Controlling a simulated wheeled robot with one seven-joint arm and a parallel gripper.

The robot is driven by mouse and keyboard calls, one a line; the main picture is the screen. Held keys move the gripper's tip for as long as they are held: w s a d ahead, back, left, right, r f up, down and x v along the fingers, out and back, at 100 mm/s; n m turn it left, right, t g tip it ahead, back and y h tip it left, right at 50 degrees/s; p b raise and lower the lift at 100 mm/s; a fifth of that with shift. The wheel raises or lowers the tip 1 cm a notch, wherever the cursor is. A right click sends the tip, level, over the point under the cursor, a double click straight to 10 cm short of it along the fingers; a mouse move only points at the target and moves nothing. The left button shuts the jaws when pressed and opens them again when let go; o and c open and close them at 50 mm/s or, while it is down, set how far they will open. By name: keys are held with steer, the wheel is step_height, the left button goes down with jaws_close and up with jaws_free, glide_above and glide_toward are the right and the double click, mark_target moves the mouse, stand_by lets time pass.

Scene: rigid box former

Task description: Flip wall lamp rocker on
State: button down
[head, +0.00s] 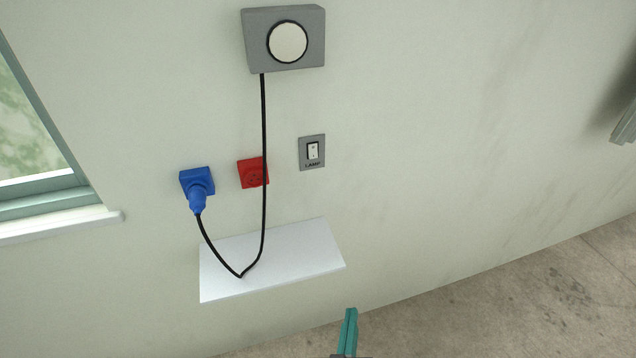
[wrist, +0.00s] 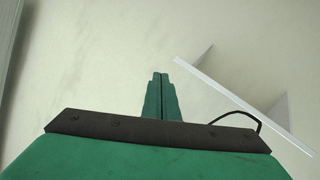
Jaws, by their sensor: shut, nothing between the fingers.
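The wall lamp rocker (head: 313,150) is a small white switch in a grey plate marked LAMP, on the pale wall. The wall lamp (head: 288,42) is a grey box with a round pale disc, higher up and a little to the left. My gripper (head: 350,314) is teal and shows at the bottom of the head view, well below the rocker and apart from it. In the wrist view, my gripper (wrist: 160,78) has its two fingers together with nothing between them. The rocker is not seen in the wrist view.
A white shelf (head: 310,252) juts from the wall below the rocker; it also shows in the wrist view (wrist: 240,102). A black cord (head: 264,130) runs from the lamp to a blue plug (head: 197,187), passing a red socket (head: 250,173). A window (head: 40,150) is at left.

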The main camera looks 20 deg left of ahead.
steer(key=w+a+r+n+g+y, duration=0.1)
steer(key=w+a+r+n+y, duration=0.2)
steer(key=w+r+n, duration=0.4)
steer(key=w+a+r+n+g+y, duration=0.2)
steer(key=w+a+r+n+y, duration=0.2)
steer(key=r+n, duration=0.8)
steer(key=w+a+r, duration=0.2)
steer(key=w+r, duration=0.1)
steer(key=r, duration=0.1)
steer(key=shift+w+r+y, duration=0.3)
steer(key=shift+w, duration=0.1)
steer(key=shift+a, duration=0.1)
